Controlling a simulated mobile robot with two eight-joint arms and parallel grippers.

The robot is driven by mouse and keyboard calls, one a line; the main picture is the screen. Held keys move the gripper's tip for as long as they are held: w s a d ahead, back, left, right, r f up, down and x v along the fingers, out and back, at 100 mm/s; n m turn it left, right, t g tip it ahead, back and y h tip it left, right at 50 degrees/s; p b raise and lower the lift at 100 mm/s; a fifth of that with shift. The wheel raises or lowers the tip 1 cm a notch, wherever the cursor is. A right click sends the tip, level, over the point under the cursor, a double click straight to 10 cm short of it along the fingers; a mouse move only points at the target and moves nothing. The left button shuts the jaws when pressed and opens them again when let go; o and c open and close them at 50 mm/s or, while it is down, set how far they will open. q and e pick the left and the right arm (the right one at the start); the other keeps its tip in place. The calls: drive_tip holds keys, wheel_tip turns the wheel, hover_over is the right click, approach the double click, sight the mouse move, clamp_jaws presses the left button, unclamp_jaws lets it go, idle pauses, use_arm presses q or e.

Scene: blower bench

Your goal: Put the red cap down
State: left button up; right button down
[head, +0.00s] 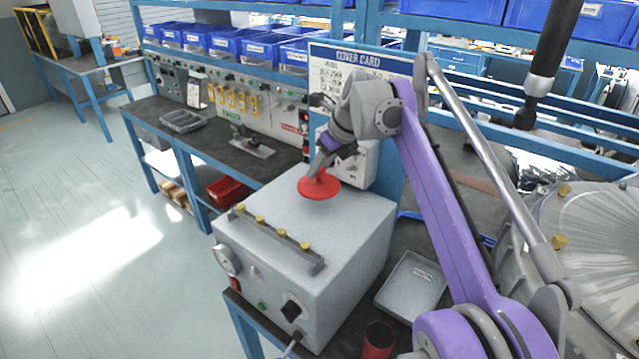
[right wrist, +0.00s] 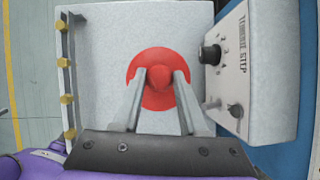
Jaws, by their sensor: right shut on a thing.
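The red cap (head: 319,186) is a round red disc with a raised knob, over the top of the grey box (head: 270,207) in the head view. My right gripper (head: 320,170) reaches it from above and is shut on its knob. In the right wrist view the cap (right wrist: 157,99) sits between the two fingers of my right gripper (right wrist: 158,82), above the pale box top. I cannot tell whether the cap touches the box top or hangs just over it. My left gripper is not in view.
A rail with brass knobs (head: 275,237) runs along the box's near left edge. A white control box (head: 352,165) stands just behind the cap. A grey tray (head: 411,285) and a red cup (head: 378,340) are right of the box.

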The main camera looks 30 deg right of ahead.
sight(320, 184)
wheel_tip(320, 184, down, 4)
drive_tip(key=shift+f, duration=0.1)
drive_tip(key=shift+w, duration=0.1)
drive_tip(key=shift+f+b, duration=0.25)
drive_tip(key=shift+b, duration=0.15)
drive_tip(key=shift+c, duration=2.2)
unclamp_jaws()
drive_tip(key=shift+r, duration=0.15)
